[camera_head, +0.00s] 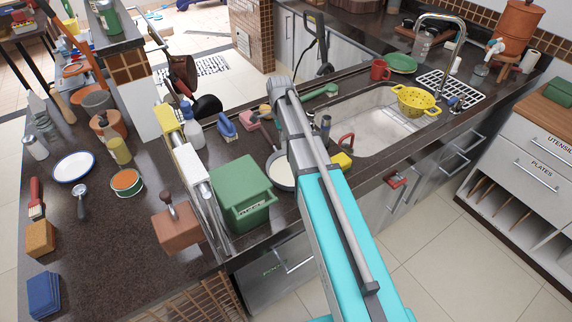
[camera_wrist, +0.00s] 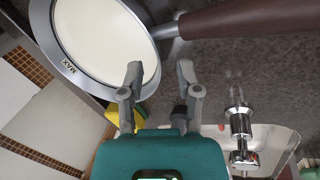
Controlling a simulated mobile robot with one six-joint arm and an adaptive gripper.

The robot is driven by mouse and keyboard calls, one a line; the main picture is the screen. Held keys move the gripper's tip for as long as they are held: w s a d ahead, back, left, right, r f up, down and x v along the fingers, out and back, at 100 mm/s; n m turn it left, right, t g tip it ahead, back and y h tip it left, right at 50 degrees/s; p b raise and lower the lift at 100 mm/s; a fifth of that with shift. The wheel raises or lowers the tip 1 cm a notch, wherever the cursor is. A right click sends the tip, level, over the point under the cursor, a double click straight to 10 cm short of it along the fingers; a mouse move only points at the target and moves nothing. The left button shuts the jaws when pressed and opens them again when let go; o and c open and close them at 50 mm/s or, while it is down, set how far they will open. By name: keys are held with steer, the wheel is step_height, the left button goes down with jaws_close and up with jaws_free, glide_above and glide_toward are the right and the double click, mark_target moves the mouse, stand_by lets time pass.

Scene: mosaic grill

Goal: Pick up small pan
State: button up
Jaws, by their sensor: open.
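The small pan (camera_head: 281,178) has a grey rim and a cream inside. In the head view it sits on the dark counter right of the green box, partly hidden by my arm. In the wrist view the pan (camera_wrist: 105,38) fills the upper left, with "MAX" on its rim. Its brown handle (camera_wrist: 245,25) runs to the upper right. My gripper (camera_wrist: 160,72) is open, its fingertips just below where the handle meets the pan, with nothing seen between them. I cannot tell how far it is above the counter. In the head view the fingers are not clear.
A green box (camera_head: 243,193) stands left of the pan. The sink (camera_head: 375,130) lies to the right, with a yellow colander (camera_head: 415,100) at its edge. A yellow sponge (camera_head: 341,161) is near the pan. Brushes and bottles crowd the counter behind. A chrome fitting (camera_wrist: 240,125) shows in the wrist view.

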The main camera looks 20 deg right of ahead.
mark_target(284, 152)
steer(key=shift+b+x, duration=2.4)
steer(key=shift+x, duration=0.2)
steer(key=shift+s+d, duration=0.1)
steer(key=shift+s, duration=0.1)
jaws_close()
steer(key=shift+r, duration=0.1)
